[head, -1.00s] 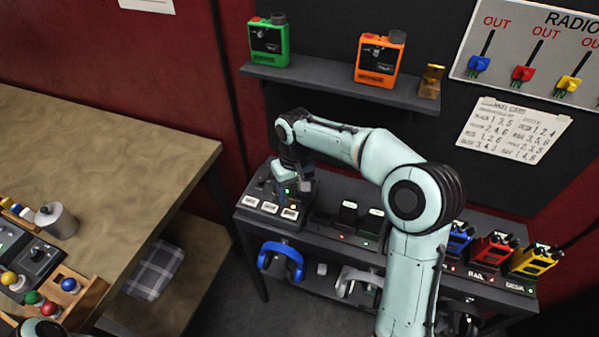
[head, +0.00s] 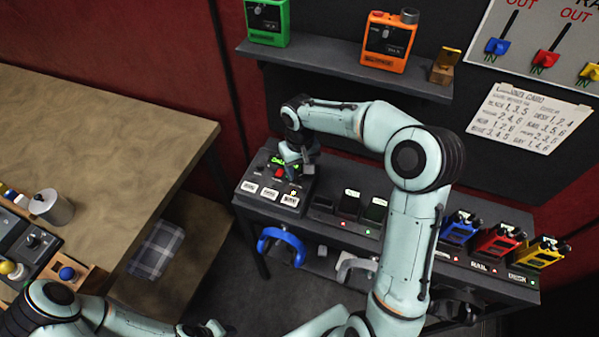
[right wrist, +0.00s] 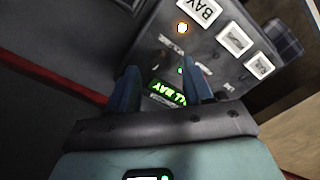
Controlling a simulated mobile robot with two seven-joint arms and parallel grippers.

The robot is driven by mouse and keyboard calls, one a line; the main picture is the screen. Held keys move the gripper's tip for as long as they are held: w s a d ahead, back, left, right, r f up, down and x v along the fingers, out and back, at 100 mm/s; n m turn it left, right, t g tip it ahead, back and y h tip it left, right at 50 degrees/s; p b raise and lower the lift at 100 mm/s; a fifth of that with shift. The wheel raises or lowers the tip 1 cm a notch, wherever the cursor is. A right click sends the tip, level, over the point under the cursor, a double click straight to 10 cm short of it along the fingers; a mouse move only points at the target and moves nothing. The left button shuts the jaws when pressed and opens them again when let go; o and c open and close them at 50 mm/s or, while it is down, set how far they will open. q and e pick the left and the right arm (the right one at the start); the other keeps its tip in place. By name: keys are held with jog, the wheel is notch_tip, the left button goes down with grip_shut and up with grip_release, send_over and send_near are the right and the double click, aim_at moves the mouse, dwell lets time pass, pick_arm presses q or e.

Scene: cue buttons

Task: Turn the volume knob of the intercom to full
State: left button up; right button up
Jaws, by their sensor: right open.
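The intercom (head: 270,188) is a dark grey box at the left end of the dark bench, with white labelled buttons (head: 269,193) along its front. A green lit display (head: 283,160) and a red spot show near its back. My right gripper (head: 296,160) is open over the back right part of the intercom. I cannot make out the volume knob. My left arm shows at the bottom left; its gripper is unclear.
Black handsets (head: 348,204) stand right of the intercom, and blue, red and yellow radios (head: 499,240) farther right. A shelf (head: 340,68) above holds green and orange boxes. Blue headphones (head: 283,245) are below. A wooden table (head: 100,130) is at the left.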

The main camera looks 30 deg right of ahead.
aim_at(300, 178)
jog(key=shift+f, duration=1.25)
grip_shut()
